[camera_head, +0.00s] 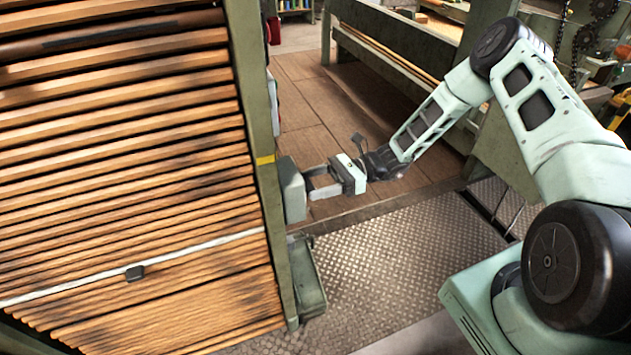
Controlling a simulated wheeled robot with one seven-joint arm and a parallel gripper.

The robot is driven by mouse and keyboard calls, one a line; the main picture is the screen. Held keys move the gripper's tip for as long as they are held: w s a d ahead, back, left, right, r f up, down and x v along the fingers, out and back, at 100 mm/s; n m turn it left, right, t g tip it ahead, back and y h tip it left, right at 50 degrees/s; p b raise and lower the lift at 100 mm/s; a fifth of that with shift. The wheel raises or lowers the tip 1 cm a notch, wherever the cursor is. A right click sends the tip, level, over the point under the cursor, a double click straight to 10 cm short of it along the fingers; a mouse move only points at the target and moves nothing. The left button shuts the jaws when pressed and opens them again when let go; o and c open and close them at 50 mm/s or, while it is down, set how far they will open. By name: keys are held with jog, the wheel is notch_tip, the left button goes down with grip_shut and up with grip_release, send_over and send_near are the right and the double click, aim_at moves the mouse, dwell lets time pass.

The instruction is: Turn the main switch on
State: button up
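A grey-green box (291,188), which looks like the switch housing, is fixed to the right side of the green upright post beside the timber stack. I see no switch handle or knob clearly; the box's right face is turned away and partly behind my fingertips. My gripper (313,184) points left at the box, with its fingertips right at or very near that face. Whether they touch it I cannot tell. The two fingers appear spread, with a gap between them, and I see nothing held.
The green post (262,150) with a yellow band edges the slatted timber stack (130,180) on the left. A lower green box (306,278) sits below the switch housing. Checkered metal floor (390,260) is open to the right. A green bench frame (395,45) stands behind.

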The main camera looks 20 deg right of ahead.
jog(key=m+p, duration=0.1)
jog(key=m, duration=0.5)
jog(key=m+p, duration=0.1)
jog(key=m, duration=0.5)
jog(key=shift+w+f+m, duration=0.15)
jog(key=shift+w+m, duration=0.05)
jog(key=shift+m, duration=0.1)
jog(key=shift+f+m, duration=0.1)
jog(key=shift+m, duration=1.8)
jog(key=o, duration=1)
jog(key=shift+d, duration=0.15)
